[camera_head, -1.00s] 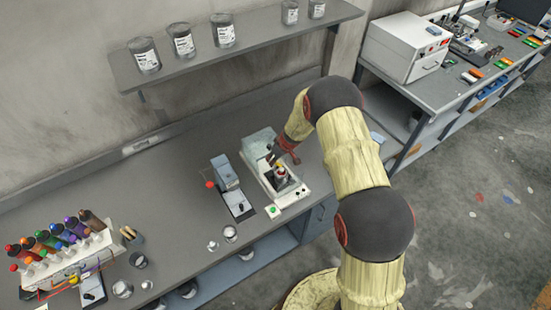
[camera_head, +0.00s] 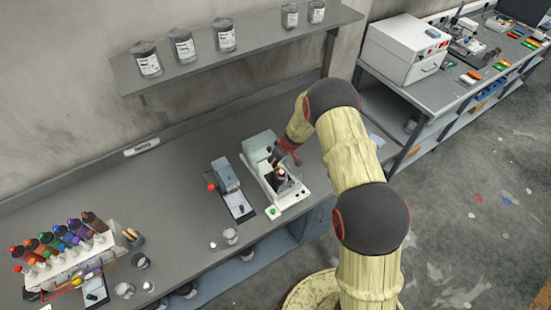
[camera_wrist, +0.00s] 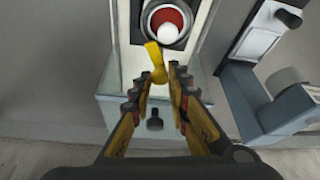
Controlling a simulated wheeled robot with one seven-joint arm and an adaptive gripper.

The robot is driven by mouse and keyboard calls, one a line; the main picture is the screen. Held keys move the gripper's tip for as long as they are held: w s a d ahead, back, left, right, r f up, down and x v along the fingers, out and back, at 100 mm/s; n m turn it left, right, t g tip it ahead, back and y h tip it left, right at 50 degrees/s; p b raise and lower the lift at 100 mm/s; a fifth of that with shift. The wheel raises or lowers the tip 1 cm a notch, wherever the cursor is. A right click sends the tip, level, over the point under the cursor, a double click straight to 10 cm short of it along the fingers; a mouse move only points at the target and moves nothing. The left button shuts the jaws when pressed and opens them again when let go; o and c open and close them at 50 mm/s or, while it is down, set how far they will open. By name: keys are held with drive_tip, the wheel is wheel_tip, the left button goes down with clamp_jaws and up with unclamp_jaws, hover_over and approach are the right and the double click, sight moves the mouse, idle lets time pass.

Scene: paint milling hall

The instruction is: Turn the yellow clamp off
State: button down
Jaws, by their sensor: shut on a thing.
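The yellow clamp (camera_wrist: 155,62) is a short lever in the wrist view, beside a round dark-rimmed holder (camera_wrist: 150,12) with a red, white-knobbed inside. My gripper (camera_wrist: 163,74) is shut on the clamp's near end, with its ribbed fingertips on either side of it. In the head view, my gripper (camera_head: 277,161) is down over the pale grey machine (camera_head: 291,200), at the small dark-and-white jar (camera_head: 281,174) on it. The clamp is too small and too covered by my gripper to make out there.
A blue-grey device (camera_head: 226,178) with a red knob stands close to the machine's left. A rack (camera_head: 68,262) of coloured bottles is at the far left. Small cups (camera_head: 230,236) stand near the front edge. A shelf (camera_head: 240,55) with tins hangs above. The bench's middle left is clear.

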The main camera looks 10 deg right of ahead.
drive_tip(key=n+p, duration=0.2)
drive_tip(key=p, duration=0.2)
drive_tip(key=shift+r+g+y, duration=0.2)
drive_tip(key=shift+g+y, duration=0.1)
drive_tip(key=shift+y, duration=0.1)
drive_tip(key=shift+f+n+p, duration=0.2)
drive_tip(key=shift+n+p, duration=0.45)
drive_tip(key=shift+n, duration=0.15)
drive_tip(key=c, duration=1.8)
unclamp_jaws()
drive_tip(key=shift+o, duration=0.6)
drive_tip(key=shift+d+r, duration=0.1)
drive_tip(key=v, duration=1.1)
drive_tip(key=shift+d+r, duration=0.3)
drive_tip(key=shift+r, duration=0.05)
